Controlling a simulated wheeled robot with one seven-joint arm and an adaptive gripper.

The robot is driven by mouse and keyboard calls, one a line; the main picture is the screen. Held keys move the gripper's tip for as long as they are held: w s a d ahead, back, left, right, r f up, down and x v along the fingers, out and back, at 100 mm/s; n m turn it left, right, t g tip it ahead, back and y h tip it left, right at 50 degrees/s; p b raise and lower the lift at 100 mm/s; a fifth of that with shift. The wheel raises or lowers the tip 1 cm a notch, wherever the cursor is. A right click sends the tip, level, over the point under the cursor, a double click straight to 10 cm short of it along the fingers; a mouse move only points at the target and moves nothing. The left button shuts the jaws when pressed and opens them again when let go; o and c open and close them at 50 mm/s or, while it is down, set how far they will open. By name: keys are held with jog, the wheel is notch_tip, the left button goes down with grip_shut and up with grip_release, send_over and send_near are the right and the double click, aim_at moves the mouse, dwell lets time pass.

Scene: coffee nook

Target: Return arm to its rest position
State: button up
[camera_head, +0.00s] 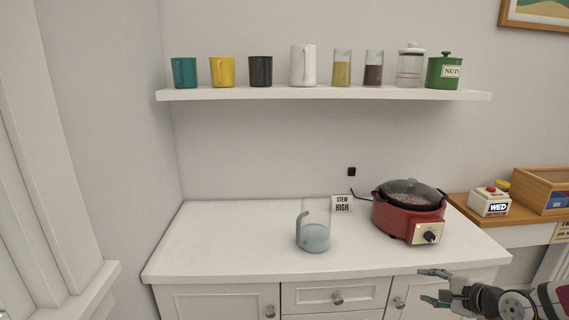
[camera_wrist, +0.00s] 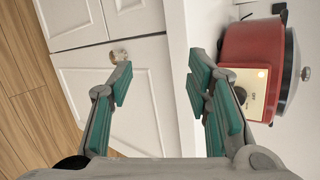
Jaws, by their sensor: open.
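My gripper (camera_head: 434,286) is at the lower right in the head view, in front of the cabinet's right end and below the counter edge. In the wrist view my gripper (camera_wrist: 158,88) has its green-padded fingers spread apart, with nothing between them. Behind the fingers are the white cabinet doors with a round knob (camera_wrist: 119,55). The red cooker (camera_head: 408,211) stands on the counter above and left of my gripper. It also shows at the right in the wrist view (camera_wrist: 246,50), partly hidden by a finger.
A glass jug (camera_head: 313,236) of pale liquid stands on the white counter (camera_head: 230,235), beside a "STEW HIGH" sign (camera_head: 341,204). Mugs and jars line the wall shelf (camera_head: 320,94). Floor space lies left in the wrist view.

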jog(key=s+a+r+n+g+h+p, duration=0.2)
jog(key=s+a+r+n, duration=0.3)
jog(key=s+r, duration=0.4)
jog(key=s+a+r+n+g+h+p, duration=0.25)
jog(key=s+a+r+n, duration=0.2)
jog(key=s+r, duration=0.5)
jog(key=s+a+r+n+g+h+p, duration=0.15)
jog(key=s+a+r+n+g, duration=0.3)
jog(key=r, duration=0.65)
jog(key=s+a+r+n+t+y, duration=0.1)
jog(key=s+a+r+n, duration=0.1)
jog(key=s, duration=0.4)
jog(key=s+a+r+n+t+y+p, duration=0.1)
jog(key=s+a+n, duration=0.1)
jog(key=s, duration=0.4)
jog(key=shift+s+a+r+y+p, duration=0.15)
jog(key=shift+a+r+y+p, duration=0.2)
jog(key=shift+a, duration=0.55)
